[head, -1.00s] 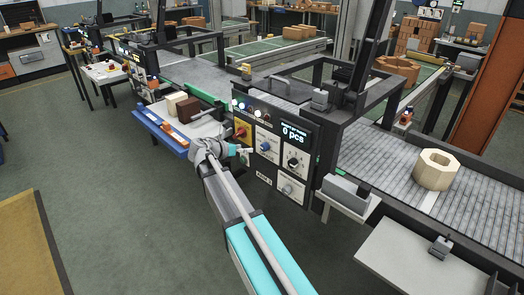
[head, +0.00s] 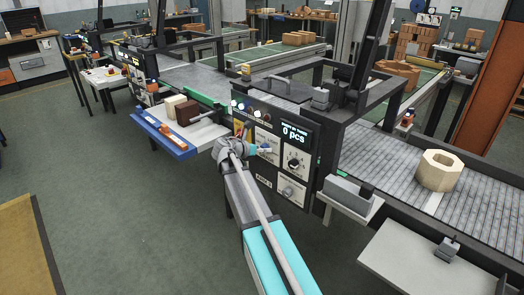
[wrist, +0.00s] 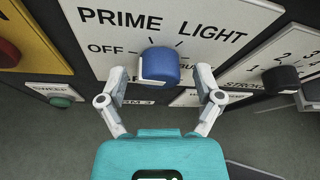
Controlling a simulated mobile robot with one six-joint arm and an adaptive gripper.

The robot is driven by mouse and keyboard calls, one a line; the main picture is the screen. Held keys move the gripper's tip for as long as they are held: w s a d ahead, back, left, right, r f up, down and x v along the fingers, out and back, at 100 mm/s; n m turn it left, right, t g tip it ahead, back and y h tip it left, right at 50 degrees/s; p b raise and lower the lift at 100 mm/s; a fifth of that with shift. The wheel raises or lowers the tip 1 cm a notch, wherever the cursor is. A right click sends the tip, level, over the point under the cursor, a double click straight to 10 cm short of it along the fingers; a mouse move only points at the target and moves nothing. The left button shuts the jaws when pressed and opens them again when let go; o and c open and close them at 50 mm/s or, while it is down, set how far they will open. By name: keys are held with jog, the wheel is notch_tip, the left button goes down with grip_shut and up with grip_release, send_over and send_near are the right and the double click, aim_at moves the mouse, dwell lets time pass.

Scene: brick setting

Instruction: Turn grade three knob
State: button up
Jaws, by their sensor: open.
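A blue knob (wrist: 158,66) sits on a white plate marked PRIME LIGHT, with OFF at its left; it also shows small in the head view (head: 267,149). My gripper (wrist: 160,88) is open, its fingers to the left and right of this knob with gaps on both sides. In the head view my gripper (head: 254,149) is close to the machine's control panel. A black knob (wrist: 281,80) on a numbered plate is right of the blue one; in the head view it is the dark knob (head: 294,163). No label reading "grade" is legible.
A red knob (wrist: 9,53) on a yellow plate and a green button (wrist: 62,101) lie left. A grey knob (head: 289,191) is below the black one. A blue-edged shelf (head: 165,135) with blocks juts out left; a grey box (head: 347,191) juts out right. Open floor lies in front.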

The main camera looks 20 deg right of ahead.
jog(key=c, duration=1.2)
jog(key=shift+o, duration=0.2)
jog(key=shift+s, duration=0.1)
jog(key=shift+s+d+f+m+t+b, duration=0.1)
jog(key=shift+m+t+b, duration=1.3)
jog(key=shift+m, duration=1.35)
jog(key=shift+s+a+f+m+t+b, duration=0.1)
jog(key=shift+m+t+b, duration=1.35)
jog(key=shift+m, duration=1.25)
jog(key=shift+s+d+f+m+t+b, duration=0.1)
jog(key=shift+m+t+b, duration=1.3)
jog(key=shift+m, duration=1.35)
jog(key=shift+r+t+p, duration=0.1)
jog(key=shift+t+p, duration=0.2)
jog(key=shift+t, duration=0.05)
